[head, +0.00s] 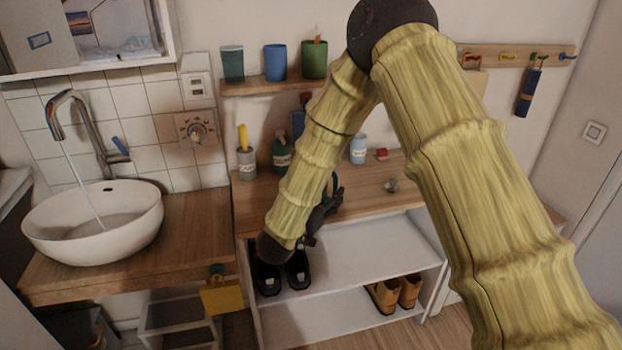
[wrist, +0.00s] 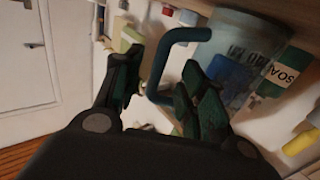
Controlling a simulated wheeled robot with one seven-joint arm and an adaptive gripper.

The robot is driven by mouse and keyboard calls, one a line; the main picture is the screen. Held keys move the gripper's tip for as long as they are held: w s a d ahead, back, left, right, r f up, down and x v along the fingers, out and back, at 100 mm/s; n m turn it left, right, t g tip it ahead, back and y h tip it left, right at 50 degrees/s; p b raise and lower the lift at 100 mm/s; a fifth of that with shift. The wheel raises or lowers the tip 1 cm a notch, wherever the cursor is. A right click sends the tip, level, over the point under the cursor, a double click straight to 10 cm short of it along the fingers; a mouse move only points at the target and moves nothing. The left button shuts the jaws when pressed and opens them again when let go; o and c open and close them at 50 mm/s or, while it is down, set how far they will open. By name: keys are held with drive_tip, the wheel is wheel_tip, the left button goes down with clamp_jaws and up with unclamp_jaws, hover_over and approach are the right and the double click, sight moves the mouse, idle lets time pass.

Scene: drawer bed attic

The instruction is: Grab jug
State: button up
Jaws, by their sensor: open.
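The jug (wrist: 245,38) is a grey-blue vessel with lettering on its side and a teal handle (wrist: 182,37). It appears tilted in the wrist view, beyond my gripper. My gripper (wrist: 163,62) is open, with the handle between its two fingers; I cannot tell whether either finger touches it. In the head view my gripper (head: 326,203) is low over the front of the wooden counter (head: 420,180). The jug's body is mostly hidden there behind my arm.
A green soap bottle (head: 282,156) and a grey cup (head: 247,163) stand left on the counter. A pale blue cup (head: 358,149) and small red object (head: 382,153) are to the right. A shelf (head: 262,87) hangs above. Shoes (head: 383,296) sit below.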

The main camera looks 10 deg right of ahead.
sight(334, 190)
drive_tip(key=x, duration=0.3)
drive_tip(key=shift+w+d, duration=0.15)
drive_tip(key=shift+d, duration=0.15)
clamp_jaws()
drive_tip(key=shift+r, duration=0.1)
